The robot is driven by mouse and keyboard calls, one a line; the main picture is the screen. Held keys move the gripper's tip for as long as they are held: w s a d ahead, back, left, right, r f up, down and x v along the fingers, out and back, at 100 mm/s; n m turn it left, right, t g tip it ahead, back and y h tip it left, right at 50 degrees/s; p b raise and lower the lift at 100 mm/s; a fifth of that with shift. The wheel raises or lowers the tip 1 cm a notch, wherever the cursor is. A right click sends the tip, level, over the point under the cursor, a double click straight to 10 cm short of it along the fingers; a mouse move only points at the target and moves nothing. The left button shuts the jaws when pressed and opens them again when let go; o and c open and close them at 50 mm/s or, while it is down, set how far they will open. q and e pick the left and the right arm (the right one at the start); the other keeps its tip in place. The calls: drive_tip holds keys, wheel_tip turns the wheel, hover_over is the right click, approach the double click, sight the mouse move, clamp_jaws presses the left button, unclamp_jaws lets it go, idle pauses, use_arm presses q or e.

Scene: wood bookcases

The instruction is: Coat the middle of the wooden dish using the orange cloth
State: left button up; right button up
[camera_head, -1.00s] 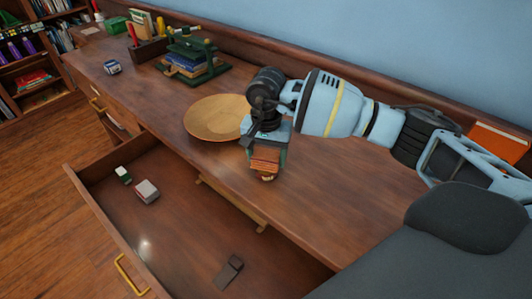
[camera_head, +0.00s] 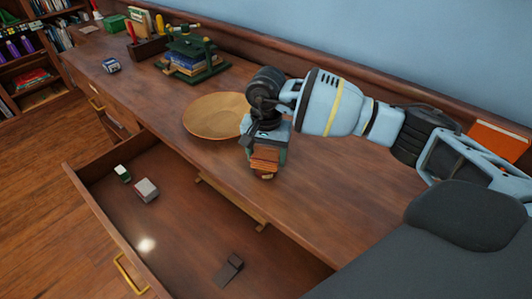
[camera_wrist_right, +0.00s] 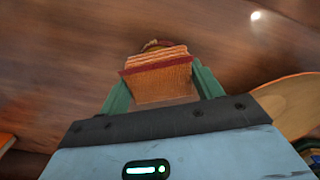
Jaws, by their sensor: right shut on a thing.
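The wooden dish (camera_head: 212,116) is round, shallow and light brown, and lies on the desk left of my right gripper. Its edge also shows at the right of the right wrist view (camera_wrist_right: 292,103). My right gripper (camera_head: 266,154) points down over the desk, beside the dish's right side. It is shut on the orange cloth (camera_head: 264,160), which looks like a folded, ribbed orange-brown bundle. In the right wrist view the cloth (camera_wrist_right: 160,78) sits between the two green fingers. A small rounded thing shows just past the cloth; I cannot tell what it is. My left gripper is out of view.
The wooden desk (camera_head: 330,190) is clear in front of the dish. An open drawer (camera_head: 185,225) below holds small boxes and a dark item. A green press with books (camera_head: 195,58) stands behind the dish. An orange book (camera_head: 497,140) lies at the far right.

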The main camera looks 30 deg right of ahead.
sight(266, 154)
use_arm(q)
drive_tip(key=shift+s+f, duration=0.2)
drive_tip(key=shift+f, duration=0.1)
use_arm(e)
drive_tip(key=shift+f, duration=0.4)
idle(0.5)
drive_tip(key=shift+r+p, duration=1.4)
drive_tip(key=shift+r, duration=2.2)
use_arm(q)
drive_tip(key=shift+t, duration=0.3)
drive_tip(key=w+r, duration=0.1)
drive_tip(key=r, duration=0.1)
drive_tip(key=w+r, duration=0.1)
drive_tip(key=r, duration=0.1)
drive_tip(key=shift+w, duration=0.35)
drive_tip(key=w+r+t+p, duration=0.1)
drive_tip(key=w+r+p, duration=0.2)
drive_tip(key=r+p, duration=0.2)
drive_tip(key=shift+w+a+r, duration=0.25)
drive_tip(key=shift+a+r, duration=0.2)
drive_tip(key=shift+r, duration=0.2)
use_arm(e)
drive_tip(key=s+a+r+n, duration=0.2)
drive_tip(key=s+r+n, duration=0.1)
drive_tip(key=s, duration=0.6)
drive_tip(key=s+a+r+n, duration=0.3)
drive_tip(key=s+n, duration=0.3)
drive_tip(key=s, duration=0.2)
drive_tip(key=shift+s+a, duration=0.25)
drive_tip(key=shift+s, duration=0.15)
